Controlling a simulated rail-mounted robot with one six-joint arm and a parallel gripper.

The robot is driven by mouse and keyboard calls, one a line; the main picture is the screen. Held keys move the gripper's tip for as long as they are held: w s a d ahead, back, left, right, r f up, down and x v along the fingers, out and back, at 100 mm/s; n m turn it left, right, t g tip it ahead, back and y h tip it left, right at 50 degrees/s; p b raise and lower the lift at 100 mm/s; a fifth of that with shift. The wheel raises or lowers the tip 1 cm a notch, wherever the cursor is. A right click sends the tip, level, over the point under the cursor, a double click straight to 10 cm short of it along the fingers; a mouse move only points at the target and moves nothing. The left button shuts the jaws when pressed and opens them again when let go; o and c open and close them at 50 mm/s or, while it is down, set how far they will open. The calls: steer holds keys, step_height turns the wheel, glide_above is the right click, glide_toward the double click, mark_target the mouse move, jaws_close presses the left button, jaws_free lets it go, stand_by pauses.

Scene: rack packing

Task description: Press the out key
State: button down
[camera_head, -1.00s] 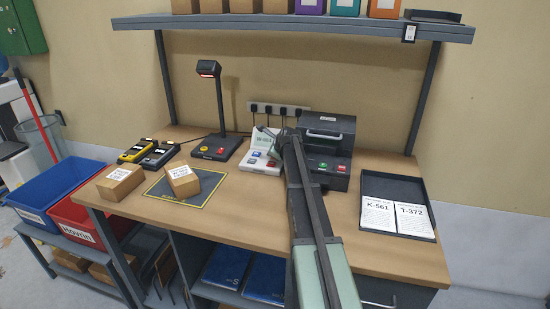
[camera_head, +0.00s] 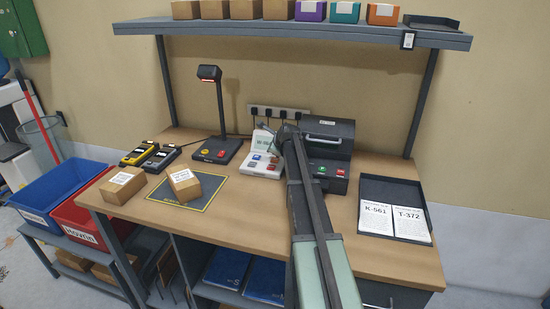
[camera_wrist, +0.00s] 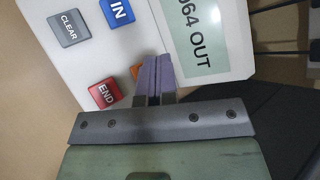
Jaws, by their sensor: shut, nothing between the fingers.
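The white key terminal (camera_head: 258,168) stands at the back middle of the bench, with coloured keys and an upright display (camera_head: 262,141). In the wrist view the display (camera_wrist: 200,35) ends in "064 OUT"; its left part is cut off.
A black printer-like machine (camera_head: 328,150) stands right of the terminal, close to my arm. A lamp-shaped scanner (camera_head: 216,110) stands to the left. Two cartons (camera_head: 184,185) (camera_head: 123,184) lie front left. A dark tray (camera_head: 393,191) with cards lies right. A shelf (camera_head: 290,32) spans above.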

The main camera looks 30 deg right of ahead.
mark_target(274, 160)
step_height(274, 160, up, 4)
steer(key=p, duration=0.2)
steer(key=shift+f+p, duration=0.2)
steer(key=shift+p, duration=0.2)
steer(key=shift+f, duration=0.1)
